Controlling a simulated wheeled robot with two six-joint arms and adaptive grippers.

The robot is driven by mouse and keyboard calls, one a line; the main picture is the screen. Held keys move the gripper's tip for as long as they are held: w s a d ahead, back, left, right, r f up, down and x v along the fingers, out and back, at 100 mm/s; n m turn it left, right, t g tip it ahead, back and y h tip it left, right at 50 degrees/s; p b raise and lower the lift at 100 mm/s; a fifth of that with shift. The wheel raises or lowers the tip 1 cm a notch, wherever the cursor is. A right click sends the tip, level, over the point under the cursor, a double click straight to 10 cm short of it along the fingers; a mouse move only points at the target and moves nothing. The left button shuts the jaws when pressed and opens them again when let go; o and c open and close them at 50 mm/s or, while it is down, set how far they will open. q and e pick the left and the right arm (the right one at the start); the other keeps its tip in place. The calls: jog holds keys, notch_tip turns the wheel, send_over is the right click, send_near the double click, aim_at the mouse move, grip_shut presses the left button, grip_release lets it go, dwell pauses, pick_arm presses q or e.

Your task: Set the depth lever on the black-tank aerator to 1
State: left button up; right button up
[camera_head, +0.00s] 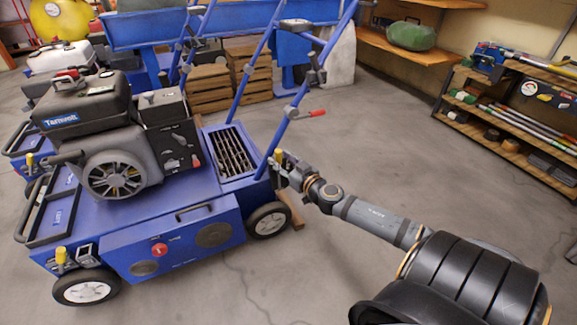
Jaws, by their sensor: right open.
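The black-tank aerator (110,225) is the nearest machine, blue, with a black tank (85,103) on its engine. A red-gripped lever (312,113) sticks out to the right from its blue handle frame. A round red knob (159,249) with small markings is on its side panel. I cannot tell which control is the depth lever, and no setting numbers are readable. My right gripper (279,158) is open beside the lower handle tube, above the right wheel and below the red-gripped lever. Its fingertips are small and partly hard to separate from the frame. My left gripper is not in view.
A white-tank aerator (60,55) stands close behind. Wooden crates (210,88) are at the back. The floor between machine and rack is clear.

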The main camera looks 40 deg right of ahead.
jog(key=s, duration=0.3)
jog(key=shift+s+r, duration=0.1)
jog(key=shift+s, duration=0.3)
jog(key=shift+s+a+r, duration=0.1)
jog(key=shift+s+a, duration=0.1)
jog(key=shift+s, duration=0.5)
